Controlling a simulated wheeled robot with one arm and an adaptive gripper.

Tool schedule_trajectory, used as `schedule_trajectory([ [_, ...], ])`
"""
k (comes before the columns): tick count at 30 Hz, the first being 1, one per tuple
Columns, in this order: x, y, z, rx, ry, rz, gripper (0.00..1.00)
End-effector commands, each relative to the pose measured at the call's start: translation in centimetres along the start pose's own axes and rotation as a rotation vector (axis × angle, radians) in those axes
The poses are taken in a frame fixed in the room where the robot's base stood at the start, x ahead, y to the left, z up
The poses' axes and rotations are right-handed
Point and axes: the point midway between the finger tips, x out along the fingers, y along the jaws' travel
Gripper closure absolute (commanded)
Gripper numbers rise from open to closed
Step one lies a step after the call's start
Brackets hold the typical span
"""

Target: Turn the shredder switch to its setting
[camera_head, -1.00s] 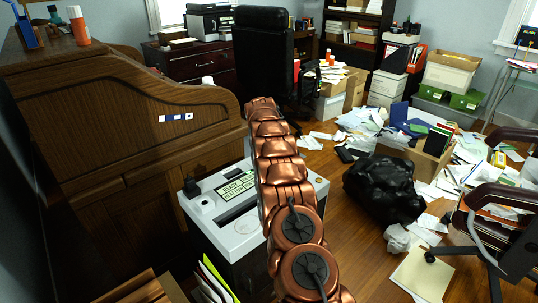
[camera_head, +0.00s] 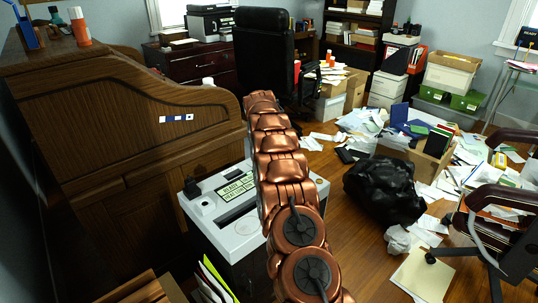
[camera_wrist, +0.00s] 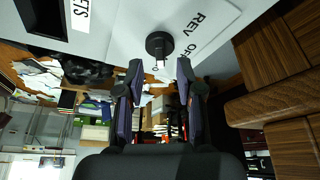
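The shredder (camera_head: 226,246) stands beside the wooden desk in the head view, with a light grey top and a printed green label (camera_head: 237,186). In the wrist view its switch (camera_wrist: 159,44) is a round black knob on a white plate (camera_wrist: 205,22). The letters "REV" and "OFF" show to the right of the knob. My gripper (camera_wrist: 160,70) is open, its two dark fingers on either side of the line to the knob. The knob appears just beyond the fingertips, with no clear contact. In the head view my copper arm hides the gripper.
The wooden roll-top desk (camera_head: 130,130) rises to the left of the shredder. A black bag (camera_head: 383,190) and loose papers lie on the floor to the right. A black office chair (camera_head: 263,55) stands behind. Folders (camera_head: 213,282) stand in front of the shredder.

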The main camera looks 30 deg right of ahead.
Motion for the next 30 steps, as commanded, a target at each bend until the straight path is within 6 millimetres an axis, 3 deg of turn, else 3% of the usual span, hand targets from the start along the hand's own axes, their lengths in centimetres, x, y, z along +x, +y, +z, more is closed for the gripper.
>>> schedule_trajectory([
  [9, -5.7, -0.2, -0.2, -0.001, 0.007, -0.004, 0.64],
  [15, -8.2, -0.1, 0.0, -0.001, 0.001, 0.000, 0.64],
  [30, -8.8, -0.1, 0.1, -0.001, 0.000, 0.000, 0.64],
])
